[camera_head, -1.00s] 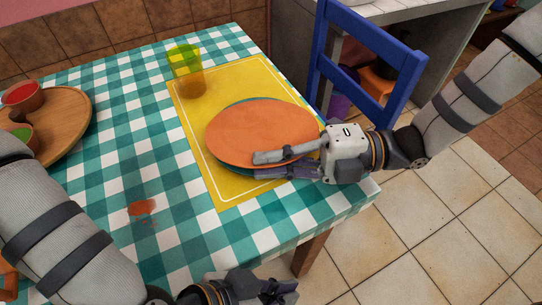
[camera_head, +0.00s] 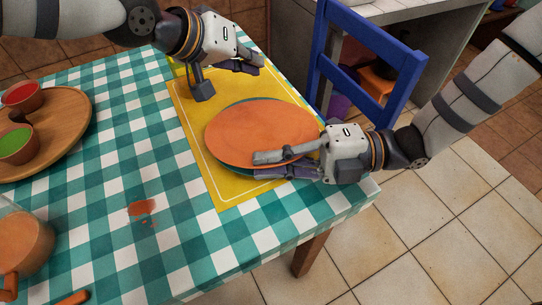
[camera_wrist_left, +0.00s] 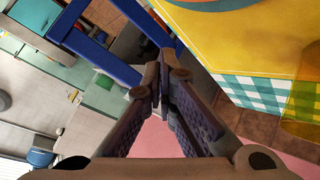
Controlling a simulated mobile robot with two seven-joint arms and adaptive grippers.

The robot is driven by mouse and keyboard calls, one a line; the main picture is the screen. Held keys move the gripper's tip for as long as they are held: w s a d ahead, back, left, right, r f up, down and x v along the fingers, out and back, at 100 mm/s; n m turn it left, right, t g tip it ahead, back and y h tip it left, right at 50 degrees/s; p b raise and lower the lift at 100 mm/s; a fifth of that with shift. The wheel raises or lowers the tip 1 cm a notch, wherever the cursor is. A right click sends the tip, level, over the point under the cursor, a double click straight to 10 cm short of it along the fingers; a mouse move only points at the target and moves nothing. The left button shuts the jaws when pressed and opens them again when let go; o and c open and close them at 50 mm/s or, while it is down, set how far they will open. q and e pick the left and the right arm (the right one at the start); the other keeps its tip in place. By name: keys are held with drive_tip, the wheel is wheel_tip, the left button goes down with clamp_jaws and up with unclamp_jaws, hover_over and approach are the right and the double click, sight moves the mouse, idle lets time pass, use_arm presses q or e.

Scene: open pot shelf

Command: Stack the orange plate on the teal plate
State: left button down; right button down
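The orange plate (camera_head: 250,130) lies over the teal plate (camera_head: 236,167), whose rim shows at its back and front edges. Whether the two plates touch cannot be told. My right gripper (camera_head: 272,165) is at their right side, one finger over the orange plate and the other lower, and looks shut on the orange plate's edge. My left gripper (camera_head: 228,84) is above the far part of the yellow mat, away from the plates, with nothing seen in it. Its fingers look spread in the head view but converge in the left wrist view (camera_wrist_left: 160,75), so its opening is unclear.
The yellow mat (camera_head: 195,125) lies on the checkered table. A yellow-green glass (camera_wrist_left: 302,105) stands by my left gripper, mostly hidden in the head view. A wooden tray (camera_head: 72,118) with bowls is at left, and an orange vessel (camera_head: 28,240) at lower left. A blue chair (camera_head: 365,35) stands behind.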

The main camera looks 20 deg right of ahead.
sight(260, 116)
use_arm(q)
drive_tip(key=s+m+y, duration=0.1)
drive_tip(key=s+y, duration=0.1)
drive_tip(key=s+m+g+y, duration=0.1)
drive_tip(key=s+m+y, duration=0.1)
drive_tip(key=s+r+m+g+y, duration=0.1)
drive_tip(key=shift+s+a+m+y, duration=0.2)
drive_tip(key=shift+s+m+y, duration=0.1)
drive_tip(key=shift+s+y, duration=0.1)
drive_tip(key=shift+s+a+f+g, duration=0.15)
drive_tip(key=shift+s+g, duration=0.05)
drive_tip(key=shift+g, duration=0.1)
drive_tip(key=shift+f, duration=2.4)
use_arm(e)
drive_tip(key=shift+f, duration=0.4)
use_arm(q)
drive_tip(key=shift+f, duration=0.85)
use_arm(e)
drive_tip(key=c, duration=1.1)
unclamp_jaws()
